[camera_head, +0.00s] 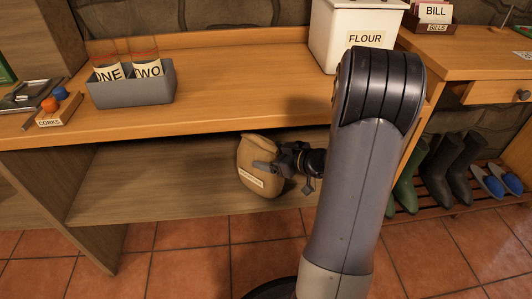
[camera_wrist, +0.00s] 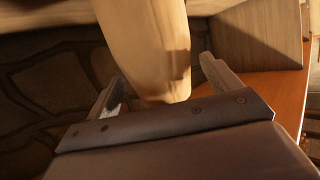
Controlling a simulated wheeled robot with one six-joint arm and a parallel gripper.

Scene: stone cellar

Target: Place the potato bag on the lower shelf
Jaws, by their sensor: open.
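The potato bag (camera_head: 252,157) is a tan sack with a pale label, at the front middle of the lower shelf (camera_head: 150,183). It leans slightly, and its base appears to rest on the shelf board. My gripper (camera_head: 268,167) reaches in from the right at the bag's side. In the wrist view the bag (camera_wrist: 155,50) stands between the two fingers of my gripper (camera_wrist: 163,82). The fingers are open, with a gap showing on each side of the bag. My arm hides the right end of the shelf.
The counter above (camera_head: 220,100) overhangs the shelf and holds a grey box (camera_head: 132,92) with jars and a white flour bin (camera_head: 335,55). The shelf left of the bag is bare. Boots (camera_head: 440,165) and slippers stand on a low rack at the right.

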